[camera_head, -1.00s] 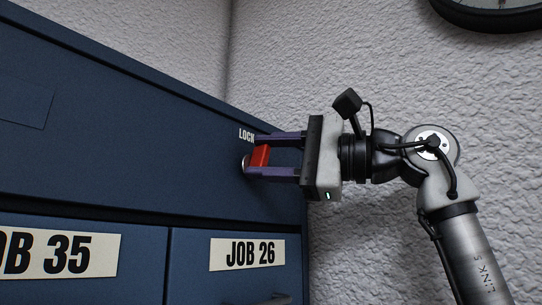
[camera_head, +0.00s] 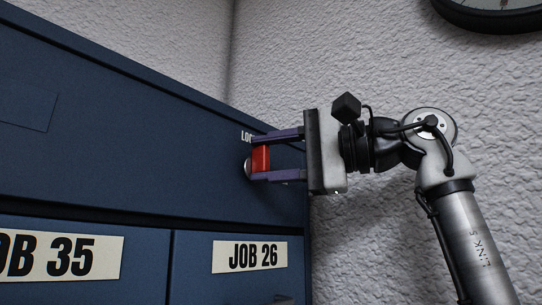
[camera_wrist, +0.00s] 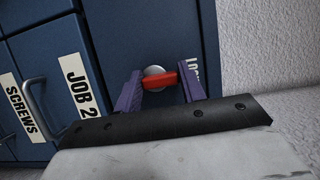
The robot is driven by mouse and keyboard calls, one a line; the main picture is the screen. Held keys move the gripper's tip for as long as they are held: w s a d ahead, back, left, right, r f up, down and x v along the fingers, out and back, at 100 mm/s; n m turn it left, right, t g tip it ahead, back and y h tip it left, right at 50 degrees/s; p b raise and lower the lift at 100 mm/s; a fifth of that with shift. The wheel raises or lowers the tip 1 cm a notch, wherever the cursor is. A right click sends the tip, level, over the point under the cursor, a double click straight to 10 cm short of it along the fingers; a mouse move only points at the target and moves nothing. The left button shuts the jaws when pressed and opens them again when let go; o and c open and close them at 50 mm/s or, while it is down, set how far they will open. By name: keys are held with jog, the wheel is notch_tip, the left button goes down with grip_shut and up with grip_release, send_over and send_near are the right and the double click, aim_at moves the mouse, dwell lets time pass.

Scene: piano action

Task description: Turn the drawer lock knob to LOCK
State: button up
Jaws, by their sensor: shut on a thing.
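The lock knob has a red grip (camera_head: 261,158) on a round silver base (camera_head: 247,167), set on the upper front of the blue cabinet near its right edge. In the wrist view, the red grip (camera_wrist: 159,80) lies nearly crosswise between my fingers, in front of the silver disc (camera_wrist: 153,71). My gripper (camera_head: 264,158) has its purple fingers shut on the red grip, one above and one below in the head view. It also shows in the wrist view (camera_wrist: 159,86). The LOCK label (camera_head: 246,136) is partly hidden by the upper finger.
The blue cabinet (camera_head: 110,110) has drawers labelled JOB 35 (camera_head: 62,256) and JOB 26 (camera_head: 249,255) below the knob. A SCREWS drawer with a handle (camera_wrist: 36,108) shows in the wrist view. A textured wall (camera_head: 380,70) is close behind my arm. A clock (camera_head: 490,12) hangs at top right.

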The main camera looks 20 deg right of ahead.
jog(key=shift+w+r, duration=0.1)
jog(key=shift+r, duration=0.05)
jog(key=o, duration=0.9)
jog(key=shift+d, duration=0.1)
jog(key=shift+o, duration=0.4)
jog(key=shift+w, duration=0.15)
jog(key=v, duration=1.3)
jog(key=shift+s+d, duration=0.2)
jog(key=shift+d, duration=0.05)
jog(key=shift+f, duration=0.3)
